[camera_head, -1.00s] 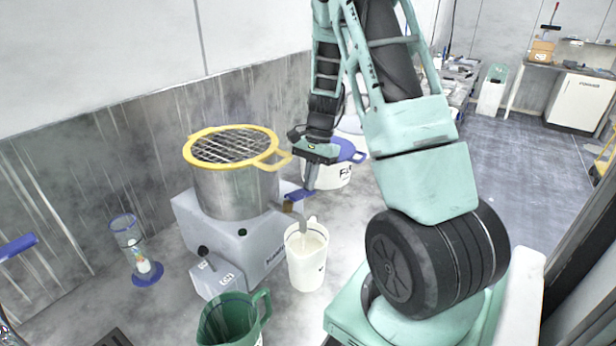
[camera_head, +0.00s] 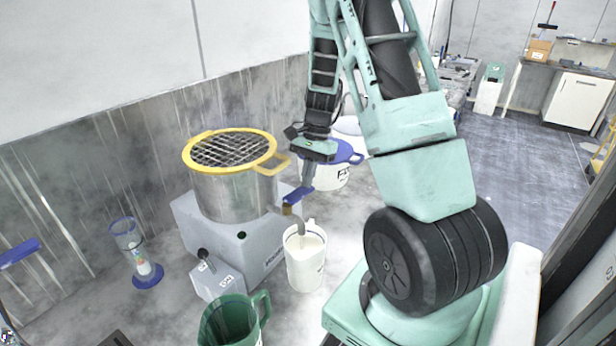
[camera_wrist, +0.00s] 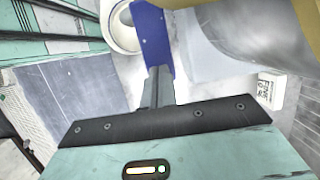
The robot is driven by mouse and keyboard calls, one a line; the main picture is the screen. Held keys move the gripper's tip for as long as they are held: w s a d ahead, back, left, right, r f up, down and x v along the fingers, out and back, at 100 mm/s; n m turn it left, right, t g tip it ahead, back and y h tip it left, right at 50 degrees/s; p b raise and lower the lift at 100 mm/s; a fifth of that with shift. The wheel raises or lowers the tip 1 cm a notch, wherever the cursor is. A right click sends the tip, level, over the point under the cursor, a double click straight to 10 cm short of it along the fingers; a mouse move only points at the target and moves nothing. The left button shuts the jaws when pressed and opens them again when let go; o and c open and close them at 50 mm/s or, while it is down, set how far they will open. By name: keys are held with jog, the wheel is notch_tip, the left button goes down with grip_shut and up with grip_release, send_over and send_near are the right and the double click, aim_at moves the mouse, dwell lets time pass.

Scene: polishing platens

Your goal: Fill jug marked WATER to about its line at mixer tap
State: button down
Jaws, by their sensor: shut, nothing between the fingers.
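The white jug (camera_head: 305,268) stands upright on the bench under the tap's grey spout (camera_head: 301,228), with pale liquid inside. Any writing or line on it is too small to read. The mixer (camera_head: 237,190) is a steel pot on a grey base with a yellow-rimmed mesh top. Its tap has a blue lever (camera_head: 298,194). My gripper (camera_head: 307,182) is shut and empty, pointing down at the lever's outer end. In the wrist view my shut fingers (camera_wrist: 159,76) are against or very close to the blue lever (camera_wrist: 153,35), and the jug's rim (camera_wrist: 113,40) shows beyond.
A green jug (camera_head: 230,322) stands in front. A grey box with a black knob (camera_head: 215,279) is beside the mixer base. A clear cylinder with a blue foot (camera_head: 139,258) is at the left. A white tub with a blue lid (camera_head: 332,176) stands behind my gripper.

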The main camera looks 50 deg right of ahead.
jog(key=p+v, duration=0.2)
jog(key=v, duration=0.1)
jog(key=p+v, duration=0.1)
jog(key=p, duration=0.1)
jog(key=shift+a+r, duration=0.3)
jog(key=shift+r, duration=0.15)
jog(key=a+b+v, duration=0.1)
jog(key=b+v, duration=0.3)
jog(key=v, duration=0.5)
jog(key=shift+a+r, duration=0.2)
jog(key=shift+r, duration=0.05)
jog(key=shift+a, duration=0.1)
dwell(0.5)
